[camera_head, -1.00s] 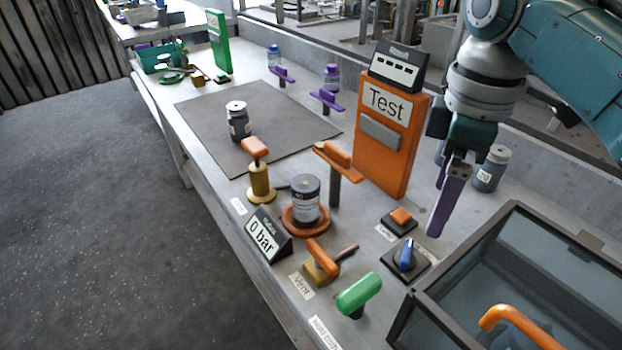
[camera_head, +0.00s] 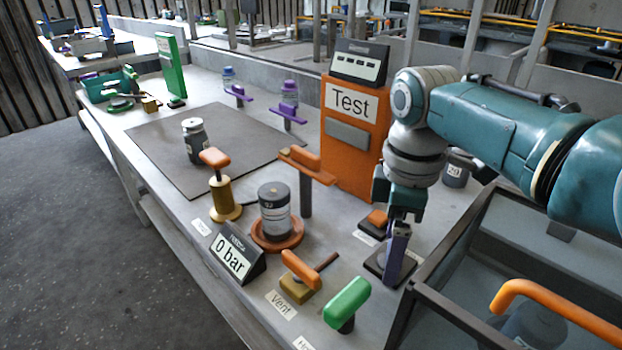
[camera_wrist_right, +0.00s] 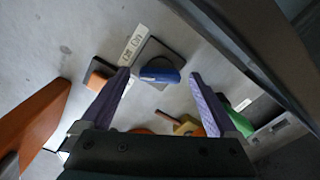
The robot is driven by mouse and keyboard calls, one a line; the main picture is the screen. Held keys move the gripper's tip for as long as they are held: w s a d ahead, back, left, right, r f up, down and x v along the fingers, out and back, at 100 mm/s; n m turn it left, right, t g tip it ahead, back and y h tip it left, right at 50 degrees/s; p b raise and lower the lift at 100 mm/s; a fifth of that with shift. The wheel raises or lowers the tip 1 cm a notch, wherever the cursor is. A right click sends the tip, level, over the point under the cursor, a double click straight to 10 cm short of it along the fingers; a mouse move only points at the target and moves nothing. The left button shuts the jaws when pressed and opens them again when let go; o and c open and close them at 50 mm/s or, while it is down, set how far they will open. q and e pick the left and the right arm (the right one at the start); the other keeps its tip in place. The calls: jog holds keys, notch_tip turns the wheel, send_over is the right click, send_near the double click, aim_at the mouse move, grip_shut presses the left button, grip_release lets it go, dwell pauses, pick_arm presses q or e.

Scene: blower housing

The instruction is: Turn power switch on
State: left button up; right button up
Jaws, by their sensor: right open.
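The power switch shows in the right wrist view as a blue knob (camera_wrist_right: 160,75) on a dark square base, beside a label (camera_wrist_right: 133,45) reading "Off" and "On". In the head view its dark base (camera_head: 373,264) shows, but the knob is hidden behind my gripper. My right gripper (camera_head: 397,262) points down over the switch with purple fingers. In the right wrist view the gripper (camera_wrist_right: 159,74) is open, with one fingertip on each side of the knob and gaps between. Contact cannot be told. My left gripper is in neither view.
An orange button (camera_head: 377,218) sits just behind the switch. The orange Test panel (camera_head: 352,160) stands farther back. A dark-framed glass box (camera_head: 440,262) with an orange handle is close on the right. A green handle (camera_head: 347,302) and an orange Vent handle (camera_head: 301,269) stand in front.

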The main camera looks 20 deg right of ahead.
jog(key=shift+c, duration=1.4)
jog(key=c, duration=1.1)
